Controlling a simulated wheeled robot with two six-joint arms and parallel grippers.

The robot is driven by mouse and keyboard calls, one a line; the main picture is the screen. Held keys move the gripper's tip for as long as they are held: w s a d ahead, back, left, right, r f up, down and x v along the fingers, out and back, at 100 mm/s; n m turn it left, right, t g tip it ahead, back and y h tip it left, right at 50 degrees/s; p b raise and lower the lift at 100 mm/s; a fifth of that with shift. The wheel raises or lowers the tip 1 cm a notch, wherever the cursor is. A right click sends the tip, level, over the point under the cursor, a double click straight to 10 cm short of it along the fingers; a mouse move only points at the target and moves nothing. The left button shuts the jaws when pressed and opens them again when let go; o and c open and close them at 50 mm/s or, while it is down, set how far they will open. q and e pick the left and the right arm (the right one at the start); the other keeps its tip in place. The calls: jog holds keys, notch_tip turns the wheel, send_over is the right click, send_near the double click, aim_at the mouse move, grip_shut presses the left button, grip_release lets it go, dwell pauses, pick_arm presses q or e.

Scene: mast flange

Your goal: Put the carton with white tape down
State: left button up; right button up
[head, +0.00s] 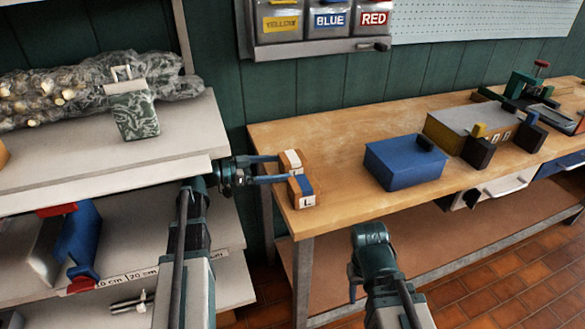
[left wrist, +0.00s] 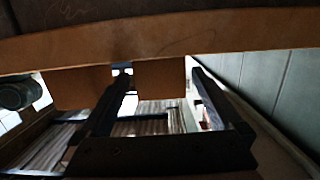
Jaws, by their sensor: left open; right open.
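The carton with white tape (head: 292,161) stands on the left end of the wooden workbench (head: 340,145). A second small carton with blue tape (head: 302,192) and an L on its front stands just in front of it. My left gripper (head: 283,169) reaches in from the left, open, its fingers on either side of the white-taped carton, one passing between the cartons. In the left wrist view the white-taped carton (left wrist: 165,78) is the right brown block between the fingers; the other carton (left wrist: 85,90) is outside them. Contact cannot be told. My right gripper is hidden; only its arm shows.
A blue box (head: 403,165) and a yellow-grey box (head: 458,128) with dark blocks stand further right on the bench. A shelf (head: 165,160) with a patterned can (head: 133,112) is at left. Bare bench lies between the cartons and the blue box.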

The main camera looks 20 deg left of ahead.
pick_arm(q)
jog(key=x, duration=0.2)
jog(key=shift+w+d+f, duration=0.15)
jog(key=shift+d, duration=0.15)
pick_arm(e)
jog(key=shift+f, duration=0.25)
pick_arm(q)
jog(key=shift+c, duration=0.3)
grip_shut()
jog(key=shift+r+p, duration=0.9)
jog(key=f+v, duration=0.3)
jog(key=v, duration=1.5)
jog(key=shift+a, duration=0.2)
pick_arm(e)
jog(key=shift+r, duration=0.75)
